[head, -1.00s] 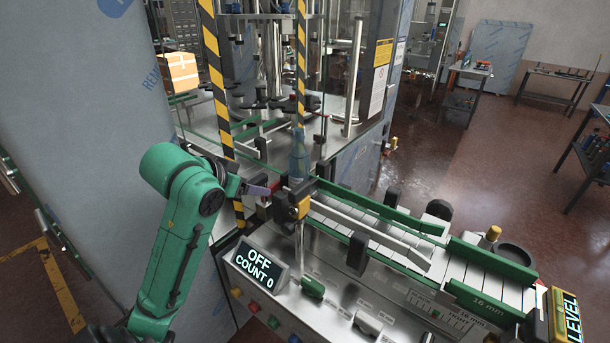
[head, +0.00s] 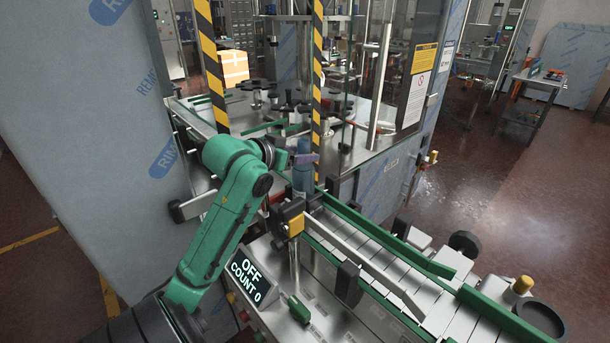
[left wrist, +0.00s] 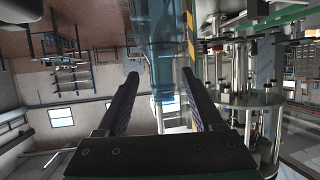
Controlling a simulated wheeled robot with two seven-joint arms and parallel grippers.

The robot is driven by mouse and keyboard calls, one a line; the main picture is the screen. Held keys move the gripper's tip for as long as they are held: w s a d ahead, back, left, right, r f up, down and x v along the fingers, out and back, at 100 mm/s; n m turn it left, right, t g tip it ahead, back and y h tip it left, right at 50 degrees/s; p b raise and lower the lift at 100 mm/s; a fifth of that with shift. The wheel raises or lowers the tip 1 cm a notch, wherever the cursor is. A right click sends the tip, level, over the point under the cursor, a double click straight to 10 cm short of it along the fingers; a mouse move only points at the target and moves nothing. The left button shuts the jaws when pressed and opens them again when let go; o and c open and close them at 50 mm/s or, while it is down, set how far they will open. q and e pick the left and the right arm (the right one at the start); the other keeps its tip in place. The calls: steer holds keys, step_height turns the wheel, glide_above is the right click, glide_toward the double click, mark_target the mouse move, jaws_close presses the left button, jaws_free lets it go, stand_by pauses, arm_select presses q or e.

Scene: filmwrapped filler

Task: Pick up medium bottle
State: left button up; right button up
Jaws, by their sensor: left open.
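My left gripper (head: 302,158) is at the bottle's upper part. In the left wrist view my left gripper (left wrist: 160,76) is open, with a dark finger on each side of the bottle. I cannot tell whether either finger touches it. My right gripper is out of view.
A black and yellow sensor block (head: 290,218) stands just in front of the bottle. Green guide rails (head: 390,235) run along the conveyor. A striped post (head: 317,80) rises close behind the bottle. A display reading OFF, COUNT 0 (head: 250,275) is below my arm.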

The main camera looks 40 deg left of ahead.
arm_select(q)
steer(key=p+x, duration=0.2)
steer(key=x, duration=0.2)
steer(key=shift+w+a+r+p, duration=0.2)
steer(key=shift+p, duration=0.2)
steer(key=shift+w+f, duration=0.4)
jaws_close()
